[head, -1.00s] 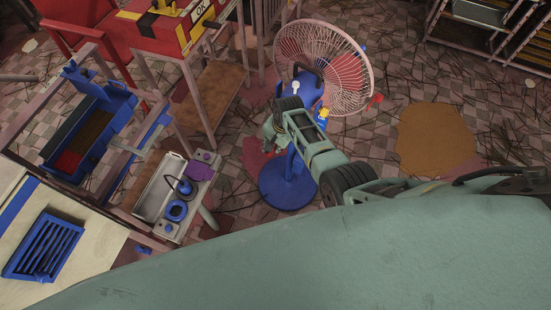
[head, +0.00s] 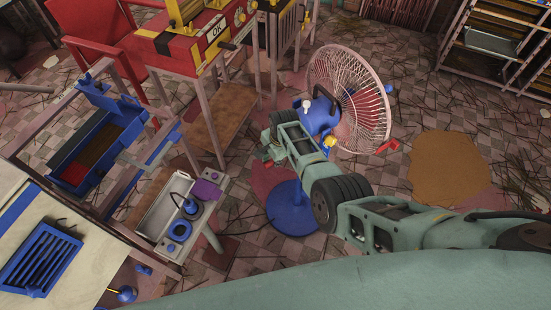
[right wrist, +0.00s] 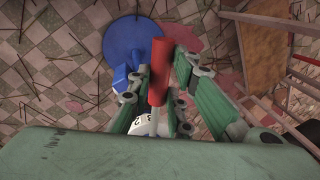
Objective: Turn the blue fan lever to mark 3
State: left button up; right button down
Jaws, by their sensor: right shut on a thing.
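The blue fan (head: 319,116) stands on a round blue base (head: 293,207), with a pale wire cage on its right side. My right gripper (head: 268,155) reaches to the near left side of the fan post. In the right wrist view, my right gripper (right wrist: 166,85) is shut on the red lever handle (right wrist: 158,70), with one finger on each side. A thin metal shaft runs from the handle down to a white dial (right wrist: 145,128). Dark marks show on the dial, but my wrist hides much of it and I cannot read the lever's setting. My left gripper is not in view.
A bench with a metal tray (head: 163,199) and a blue ring part stands left of the fan. A red machine (head: 190,45) stands behind it. Shelves (head: 490,50) stand at the far right. Tiled floor with scattered sticks lies around the fan.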

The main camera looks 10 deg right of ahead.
jog(key=shift+w+a, duration=0.1)
jog(key=c, duration=1.6)
grip_release()
jog(key=shift+w, duration=0.1)
jog(key=shift+r, duration=0.1)
jog(key=r, duration=0.4)
jog(key=s+r, duration=0.1)
jog(key=r, duration=0.2)
jog(key=s+r, duration=0.1)
jog(key=r, duration=0.3)
jog(key=shift+s+d+r, duration=0.2)
jog(key=shift+d+r, duration=0.1)
jog(key=shift+d, duration=0.1)
